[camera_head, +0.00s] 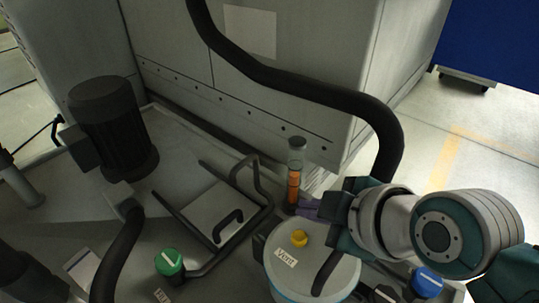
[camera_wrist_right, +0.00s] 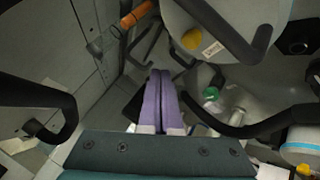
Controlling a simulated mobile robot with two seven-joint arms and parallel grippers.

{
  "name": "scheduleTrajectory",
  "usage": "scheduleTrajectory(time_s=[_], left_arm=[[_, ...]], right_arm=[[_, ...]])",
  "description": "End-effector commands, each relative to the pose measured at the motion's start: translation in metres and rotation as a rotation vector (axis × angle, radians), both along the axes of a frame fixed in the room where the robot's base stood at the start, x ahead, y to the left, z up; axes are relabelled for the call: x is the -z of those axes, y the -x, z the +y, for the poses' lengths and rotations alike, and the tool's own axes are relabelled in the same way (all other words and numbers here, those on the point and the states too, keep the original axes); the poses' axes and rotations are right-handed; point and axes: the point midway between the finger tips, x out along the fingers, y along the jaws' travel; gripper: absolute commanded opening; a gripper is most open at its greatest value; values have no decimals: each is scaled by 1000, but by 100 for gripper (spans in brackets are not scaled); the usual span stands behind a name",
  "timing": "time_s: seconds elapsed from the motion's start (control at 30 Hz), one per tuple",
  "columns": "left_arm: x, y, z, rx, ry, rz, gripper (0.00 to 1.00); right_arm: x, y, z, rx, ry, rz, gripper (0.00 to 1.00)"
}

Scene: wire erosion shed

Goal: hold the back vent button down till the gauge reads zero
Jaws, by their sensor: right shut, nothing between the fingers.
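The back vent button is a yellow knob (camera_head: 299,238) on top of a pale round canister (camera_head: 335,262) with a VENT label. It also shows in the right wrist view (camera_wrist_right: 191,40), up and to the right of my fingertips. A clear upright tube (camera_head: 296,158) with an orange column, apparently the gauge, stands behind the canister; the orange fills much of it, and no marks are legible. My right gripper (camera_head: 304,208) has purple fingers, shut and empty (camera_wrist_right: 159,78). It is just behind the canister, near the tube's foot and apart from the button. My left gripper is not in view.
A black hose (camera_head: 290,82) arches from the grey cabinet (camera_head: 170,50) down behind my right arm. A green knob (camera_head: 169,262) and a blue knob (camera_head: 427,283) flank the canister. A dark motor (camera_head: 112,125) stands left. Another yellow knob (camera_wrist_right: 304,170) shows in the wrist view.

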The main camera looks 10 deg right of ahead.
Motion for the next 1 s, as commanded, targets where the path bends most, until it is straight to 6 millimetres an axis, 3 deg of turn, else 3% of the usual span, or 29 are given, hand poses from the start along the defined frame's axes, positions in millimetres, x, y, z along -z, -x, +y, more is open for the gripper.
scheduleTrajectory(time_s=[0.03, 0.1, 0.3, 1.0], left_arm=[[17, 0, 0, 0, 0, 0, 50], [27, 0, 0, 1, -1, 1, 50], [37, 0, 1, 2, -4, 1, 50], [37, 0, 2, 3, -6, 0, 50]], right_arm=[[16, 0, 0, 1, -1, 0, 0], [24, 0, 0, 2, -2, 1, 0], [40, 0, 0, -2, 1, 0, 0], [41, 0, 0, -1, 0, 1, 0]])
